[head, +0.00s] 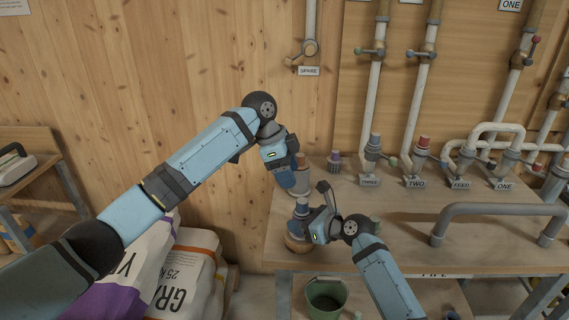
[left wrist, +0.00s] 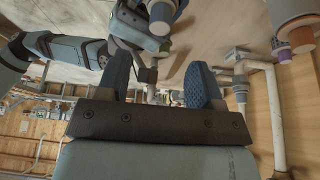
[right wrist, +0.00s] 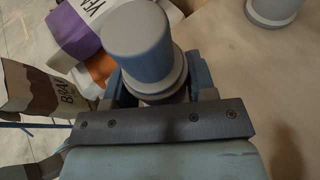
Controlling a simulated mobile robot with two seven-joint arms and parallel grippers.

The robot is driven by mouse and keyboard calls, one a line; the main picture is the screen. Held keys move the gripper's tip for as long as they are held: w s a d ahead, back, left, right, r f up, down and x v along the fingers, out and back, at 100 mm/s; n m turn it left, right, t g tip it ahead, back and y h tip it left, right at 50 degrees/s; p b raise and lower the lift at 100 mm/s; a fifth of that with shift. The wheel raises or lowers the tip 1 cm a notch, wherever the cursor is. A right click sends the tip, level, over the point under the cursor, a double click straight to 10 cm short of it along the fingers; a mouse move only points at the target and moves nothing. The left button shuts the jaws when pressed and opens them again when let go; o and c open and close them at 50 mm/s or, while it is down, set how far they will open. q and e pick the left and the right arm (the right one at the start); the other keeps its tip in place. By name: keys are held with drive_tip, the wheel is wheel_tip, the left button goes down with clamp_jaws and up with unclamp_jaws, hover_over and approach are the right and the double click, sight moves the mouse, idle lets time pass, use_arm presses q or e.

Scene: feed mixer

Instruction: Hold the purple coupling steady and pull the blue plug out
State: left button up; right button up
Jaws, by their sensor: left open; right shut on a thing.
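My right gripper (right wrist: 160,92) is shut on the blue plug (right wrist: 138,48), a blue-grey cylinder with a wide collar. The plug (head: 301,210) is over a round wooden bowl in the head view, and also shows in the left wrist view (left wrist: 163,10). My left gripper (left wrist: 163,85) is open with nothing between its fingers. In the head view it (head: 290,182) is beside a pale grey fitting (head: 302,182) with an orange-brown top.
The wooden bowl (head: 296,244) stands near the table's left edge. A small purple-topped fitting (head: 335,158) stands farther back. Labelled pipes and valves (head: 415,175) fill the back right. A grey rail (head: 495,209) crosses the right side. A green bucket (head: 325,298) is below the front edge.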

sight(302, 200)
use_arm(q)
drive_tip(key=x, duration=0.9)
drive_tip(key=shift+f, duration=0.3)
drive_tip(key=shift+r, duration=0.1)
drive_tip(key=c, duration=1.1)
